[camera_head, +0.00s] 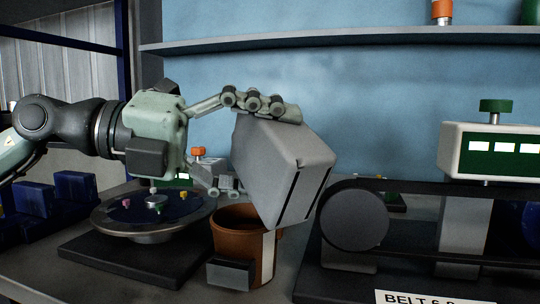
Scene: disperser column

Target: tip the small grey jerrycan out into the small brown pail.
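The small grey jerrycan (285,165) is held tilted above the small brown pail (238,222). Its lower end overlaps the pail's right rim in the picture; I cannot tell whether they touch. My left gripper (248,145) comes in from the left. Its upper finger lies along the jerrycan's top and its lower finger is at the jerrycan's lower left, so it is shut on the jerrycan. The pail stands upright on the bench, with a pale strip and a dark block on its front. The jerrycan's mouth and any contents are hidden. My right gripper is out of view.
A round dish on a dark base (132,270) stands left of the pail. A belt machine (354,221) with a grey-and-green box (490,152) stands close on the right. Blue blocks (75,188) sit at the far left. A shelf (340,39) runs along the back wall.

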